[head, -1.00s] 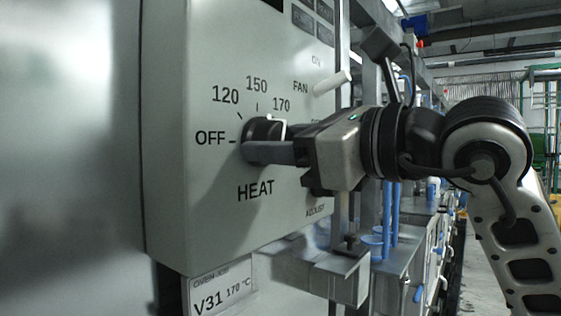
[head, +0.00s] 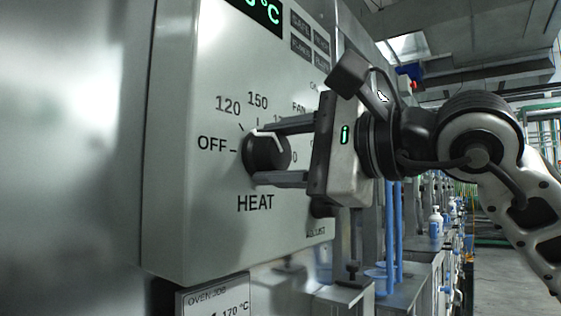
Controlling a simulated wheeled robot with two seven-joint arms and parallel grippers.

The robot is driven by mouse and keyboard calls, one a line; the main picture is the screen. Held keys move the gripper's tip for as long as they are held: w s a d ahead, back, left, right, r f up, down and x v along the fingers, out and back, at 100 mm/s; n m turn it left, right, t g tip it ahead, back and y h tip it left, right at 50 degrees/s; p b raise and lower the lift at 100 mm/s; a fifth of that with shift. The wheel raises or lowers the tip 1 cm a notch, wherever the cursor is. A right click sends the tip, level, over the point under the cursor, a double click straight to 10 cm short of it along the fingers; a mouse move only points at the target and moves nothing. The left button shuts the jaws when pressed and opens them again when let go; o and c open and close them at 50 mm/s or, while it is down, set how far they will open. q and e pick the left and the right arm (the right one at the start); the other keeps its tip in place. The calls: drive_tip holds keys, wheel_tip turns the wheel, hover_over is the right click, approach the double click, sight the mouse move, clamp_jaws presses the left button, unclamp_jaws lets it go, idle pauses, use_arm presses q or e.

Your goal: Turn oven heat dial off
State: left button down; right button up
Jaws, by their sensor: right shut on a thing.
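The heat dial (head: 264,154) is a round black knob on a pale grey oven control panel (head: 190,215). OFF is printed at its left, 120 and 150 above it, and HEAT below it. My right gripper (head: 256,157) reaches in from the right and is shut on the dial, with one finger along its upper side and one along its lower side. A white mark shows at the dial's top edge, but the exact setting it points to is hard to read. The gripper hides the right part of the scale. My left gripper is not in view.
A green digital display (head: 262,10) and small dark labels (head: 301,36) are at the panel's top. Blue vertical tubes (head: 389,235) and a bottle (head: 436,224) stand behind on the right. The aisle floor at far right is clear.

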drive_tip(key=n, duration=0.4)
drive_tip(key=shift+n+b, duration=0.3)
drive_tip(key=shift+b, duration=0.05)
drive_tip(key=n, duration=0.5)
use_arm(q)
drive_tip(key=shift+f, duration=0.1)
use_arm(e)
drive_tip(key=shift+n, duration=0.4)
drive_tip(key=o, duration=1)
use_arm(q)
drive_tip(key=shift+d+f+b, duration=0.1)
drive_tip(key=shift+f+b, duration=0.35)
drive_tip(key=shift+b, duration=0.75)
use_arm(e)
drive_tip(key=v, duration=1.6)
